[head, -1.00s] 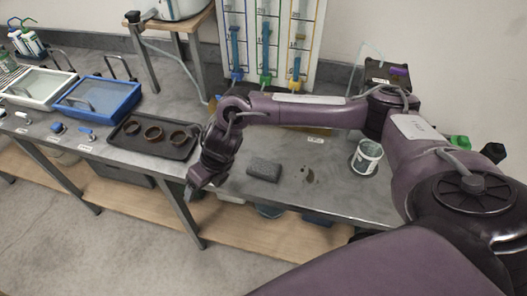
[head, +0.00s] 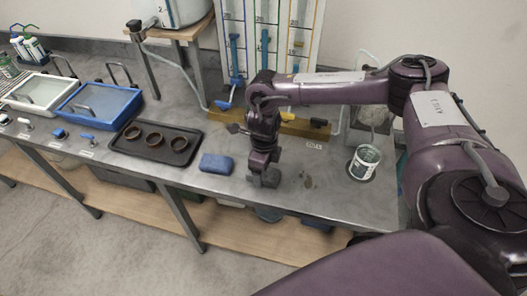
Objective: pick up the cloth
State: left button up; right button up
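My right gripper (head: 264,179) points down at the bench, low over the spot where a dark grey folded pad, perhaps the cloth, shows one second ago. The gripper now mostly hides that pad, and I cannot tell whether the fingers touch or grip it. A blue folded pad or sponge (head: 217,163) lies flat on the bench just left of the gripper, apart from it. I cannot tell for sure which of the two is the cloth. My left gripper is not in view.
A black tray (head: 178,158) with three brown rings is left of the blue pad. A wooden rack (head: 318,131) with coloured levers is behind. The bench's front edge is close.

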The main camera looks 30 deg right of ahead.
jog(key=shift+f, duration=0.7)
jog(key=c, duration=1.1)
jog(key=shift+o, duration=0.2)
jog(key=shift+r, duration=0.15)
jog(key=shift+w+r, duration=0.1)
jog(key=shift+r, duration=0.35)
notch_tip(320, 180, up, 4)
jog(key=shift+a+r+b, duration=0.1)
jog(key=shift+r+b, duration=0.05)
jog(key=shift+b, duration=0.5)
notch_tip(320, 180, up, 15)
jog(key=p, duration=0.4)
jog(key=shift+f, duration=0.2)
